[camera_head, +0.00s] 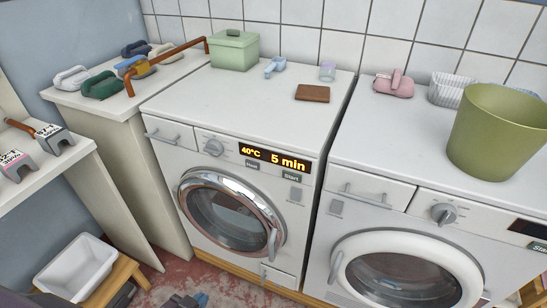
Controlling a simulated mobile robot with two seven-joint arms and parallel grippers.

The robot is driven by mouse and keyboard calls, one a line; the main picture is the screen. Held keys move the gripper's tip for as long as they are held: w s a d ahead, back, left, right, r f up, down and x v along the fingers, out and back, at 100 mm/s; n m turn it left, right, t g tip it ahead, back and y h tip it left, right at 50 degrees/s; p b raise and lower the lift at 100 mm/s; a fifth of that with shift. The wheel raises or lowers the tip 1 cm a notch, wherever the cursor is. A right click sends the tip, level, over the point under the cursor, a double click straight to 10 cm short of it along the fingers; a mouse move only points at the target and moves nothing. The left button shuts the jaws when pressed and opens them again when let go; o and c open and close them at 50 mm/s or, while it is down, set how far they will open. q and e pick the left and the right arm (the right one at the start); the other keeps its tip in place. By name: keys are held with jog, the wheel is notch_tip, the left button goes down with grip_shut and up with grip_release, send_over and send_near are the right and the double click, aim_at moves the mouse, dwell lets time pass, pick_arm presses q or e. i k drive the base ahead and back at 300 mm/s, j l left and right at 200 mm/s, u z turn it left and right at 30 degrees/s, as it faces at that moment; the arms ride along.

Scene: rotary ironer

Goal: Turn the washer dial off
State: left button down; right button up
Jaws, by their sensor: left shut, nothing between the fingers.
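The left white machine (228,172) has a lit display (275,157) reading 40°C and 5 min. Its grey round dial (214,147) sits left of the display, above a chrome-ringed door (232,216) that looks closed. My left gripper (186,300) shows only as a small dark and blue shape at the bottom edge, low in front of the left machine and well below its dial. It is shut and empty, apart from the dial. My right gripper is not in view.
A second white machine (340,175) with its own dial (444,214) and a dark display stands close on the right. A green bucket (495,130) stands on it. A green box (235,50) and brown block (313,93) sit on the left machine. A white tub (77,268) stands lower left.

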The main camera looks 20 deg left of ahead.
aim_at(214, 148)
jog(key=i+l+u, duration=0.1)
jog(key=l+u, duration=0.2)
jog(key=u, duration=0.15)
jog(key=l+u, duration=0.3)
jog(key=u, duration=0.2)
